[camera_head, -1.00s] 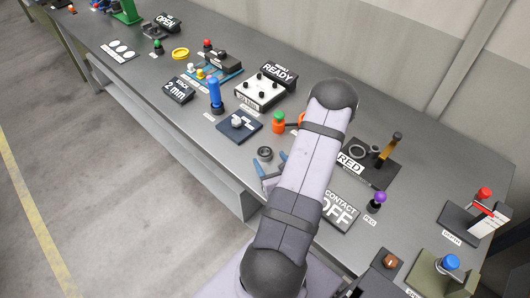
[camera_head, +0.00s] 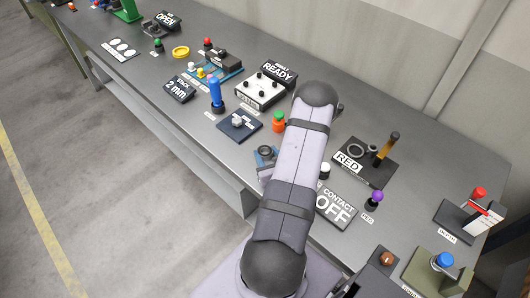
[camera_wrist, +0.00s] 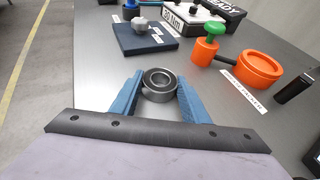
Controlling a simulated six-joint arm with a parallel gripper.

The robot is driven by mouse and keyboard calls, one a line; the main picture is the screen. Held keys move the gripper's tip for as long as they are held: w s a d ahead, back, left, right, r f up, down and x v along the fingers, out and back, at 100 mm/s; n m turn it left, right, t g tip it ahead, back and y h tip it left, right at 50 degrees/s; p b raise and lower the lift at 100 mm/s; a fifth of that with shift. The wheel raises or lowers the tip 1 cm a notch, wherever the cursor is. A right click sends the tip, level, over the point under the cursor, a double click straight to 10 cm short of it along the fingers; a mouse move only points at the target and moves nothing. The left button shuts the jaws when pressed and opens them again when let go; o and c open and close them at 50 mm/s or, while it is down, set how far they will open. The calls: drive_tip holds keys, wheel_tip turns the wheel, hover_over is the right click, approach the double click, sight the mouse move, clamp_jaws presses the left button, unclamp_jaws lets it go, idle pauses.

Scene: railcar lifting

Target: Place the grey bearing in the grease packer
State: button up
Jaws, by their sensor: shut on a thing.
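The grey bearing (camera_wrist: 159,84) is a metal ring with a dark inner race, between my blue fingers in the wrist view. My gripper (camera_wrist: 160,80) is shut on it from both sides. In the head view the bearing (camera_head: 265,152) shows at my gripper (camera_head: 266,157), just left of my arm. In the head view my arm hides the cup.
A dark blue plate with a grey knob (camera_wrist: 139,25) lies beyond the bearing. A black cylinder (camera_wrist: 294,89) stands right of the orange cup. The RED board (camera_head: 348,163) and CONTACT OFF sign (camera_head: 334,208) lie right of my arm. Bench top left of the bearing is clear.

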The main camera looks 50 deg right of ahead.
sight(267, 155)
drive_tip(key=shift+r, duration=0.3)
wheel_tip(267, 155, up, 10)
drive_tip(key=b, duration=0.2)
drive_tip(key=shift+f, duration=0.25)
idle(0.4)
drive_tip(key=w+a+f+n+g+y, duration=0.2)
drive_tip(key=a+n+y, duration=0.6)
drive_tip(key=a, duration=0.8)
drive_tip(key=w+a+f+n+g+y, duration=0.1)
drive_tip(key=a+n+y, duration=0.7)
drive_tip(key=a, duration=0.8)
drive_tip(key=shift+w+f+g+y, duration=0.4)
drive_tip(key=shift+w+y, duration=0.2)
drive_tip(key=shift+w, duration=0.25)
drive_tip(key=shift+s+r+n, duration=0.1)
drive_tip(key=shift+s+n, duration=0.05)
drive_tip(key=shift+n, duration=0.25)
